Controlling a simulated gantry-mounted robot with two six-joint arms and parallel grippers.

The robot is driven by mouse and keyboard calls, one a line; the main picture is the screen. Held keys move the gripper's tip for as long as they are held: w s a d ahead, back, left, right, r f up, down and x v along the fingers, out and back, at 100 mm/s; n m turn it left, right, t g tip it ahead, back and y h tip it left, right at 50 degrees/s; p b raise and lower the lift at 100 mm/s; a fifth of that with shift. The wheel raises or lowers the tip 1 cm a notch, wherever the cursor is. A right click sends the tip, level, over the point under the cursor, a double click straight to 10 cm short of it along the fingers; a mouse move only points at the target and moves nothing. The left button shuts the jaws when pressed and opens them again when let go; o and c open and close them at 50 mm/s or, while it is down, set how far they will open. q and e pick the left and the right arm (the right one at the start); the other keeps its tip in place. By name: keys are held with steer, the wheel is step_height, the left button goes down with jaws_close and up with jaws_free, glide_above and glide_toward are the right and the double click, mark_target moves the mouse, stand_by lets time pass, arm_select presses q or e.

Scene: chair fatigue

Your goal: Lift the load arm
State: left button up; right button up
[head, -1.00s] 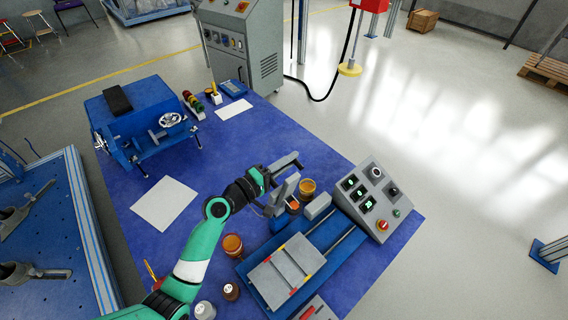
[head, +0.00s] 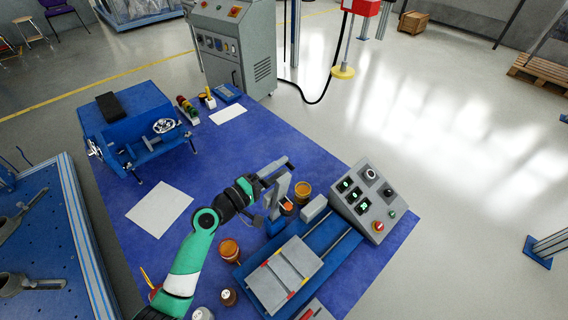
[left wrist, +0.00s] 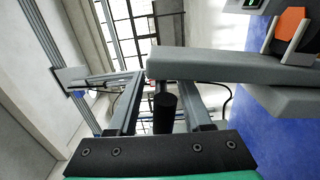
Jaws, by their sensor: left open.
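The load arm is a grey bar on the blue test machine (head: 248,271). In the left wrist view the load arm (left wrist: 235,66) runs from the right to the middle. A black cylindrical handle (left wrist: 165,113) hangs from its end, between the two fingers of my left gripper (left wrist: 160,102). The fingers are apart, with a gap on each side of the handle. My right gripper is not in view.
An orange piece (head: 287,209) and an amber container (head: 302,191) are close to the gripper. A control panel (head: 366,197) stands to the right. Another amber container (head: 229,250) is below the forearm. A blue machine with a handwheel (head: 130,132) stands at the back left.

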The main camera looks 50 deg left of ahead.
arm_select(q)
steer(key=s+p, duration=0.1)
steer(key=s, duration=0.8)
steer(key=shift+s, duration=0.35)
steer(key=shift+r, duration=0.1)
